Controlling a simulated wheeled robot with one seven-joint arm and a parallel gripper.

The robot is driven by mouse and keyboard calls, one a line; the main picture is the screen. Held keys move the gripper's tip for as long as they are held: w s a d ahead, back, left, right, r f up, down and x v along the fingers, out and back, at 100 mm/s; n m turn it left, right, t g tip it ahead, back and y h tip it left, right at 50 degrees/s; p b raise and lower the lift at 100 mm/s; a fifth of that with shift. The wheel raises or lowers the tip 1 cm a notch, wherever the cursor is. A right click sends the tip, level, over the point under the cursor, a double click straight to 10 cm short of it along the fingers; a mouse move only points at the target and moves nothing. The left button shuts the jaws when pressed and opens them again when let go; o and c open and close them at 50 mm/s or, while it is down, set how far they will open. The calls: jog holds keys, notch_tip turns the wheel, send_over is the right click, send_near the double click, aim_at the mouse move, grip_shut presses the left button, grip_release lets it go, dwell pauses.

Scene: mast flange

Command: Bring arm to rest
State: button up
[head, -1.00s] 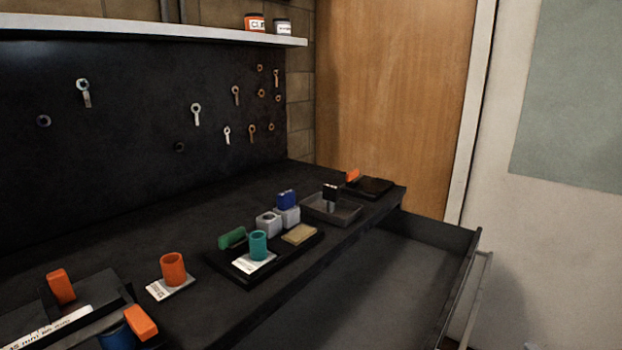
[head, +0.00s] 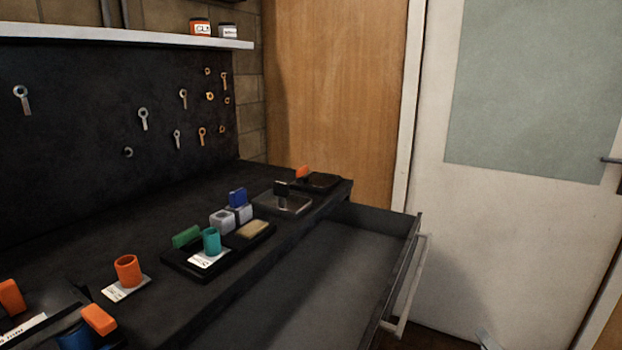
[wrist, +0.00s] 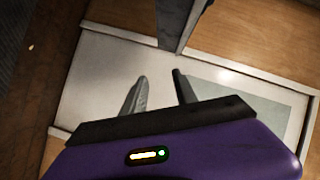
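My gripper (wrist: 160,92) shows in the wrist view with its two fingers apart and nothing between them. It is clear of the bench, with the pale door and wooden panels behind it. My arm does not show clearly in the head view; at most a small light piece shows at the bottom right edge, and I cannot tell what it is.
A dark bench holds an orange cup (head: 128,270), a teal cup (head: 211,241) on a black tray (head: 180,263), and a metal tray (head: 268,205). An open drawer (head: 330,275) juts out with its handle (head: 408,290). A door (head: 520,230) stands at right.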

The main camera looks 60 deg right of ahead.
jog(key=w+a+r+n+t+y+p, duration=0.2)
jog(key=w+a+n, duration=0.25)
jog(key=a, duration=0.35)
jog(key=w+a+r+n+t+y+p, duration=0.1)
jog(key=w+a+r+n, duration=0.2)
jog(key=a+n, duration=0.35)
jog(key=w+a+r+n+t+y+p, duration=0.2)
jog(key=w+a+n, duration=0.25)
jog(key=a, duration=0.45)
jog(key=s+a+r+n+y+p, duration=0.1)
jog(key=a+n+y, duration=0.3)
jog(key=a, duration=0.4)
jog(key=s+a+r+n+y+p, duration=0.2)
jog(key=a+r+n+y, duration=0.1)
jog(key=a, duration=0.6)
jog(key=shift+s+a+r+n+t+y+p, duration=0.2)
jog(key=shift+s+n+t+y+p, duration=0.1)
jog(key=shift+n+y, duration=0.45)
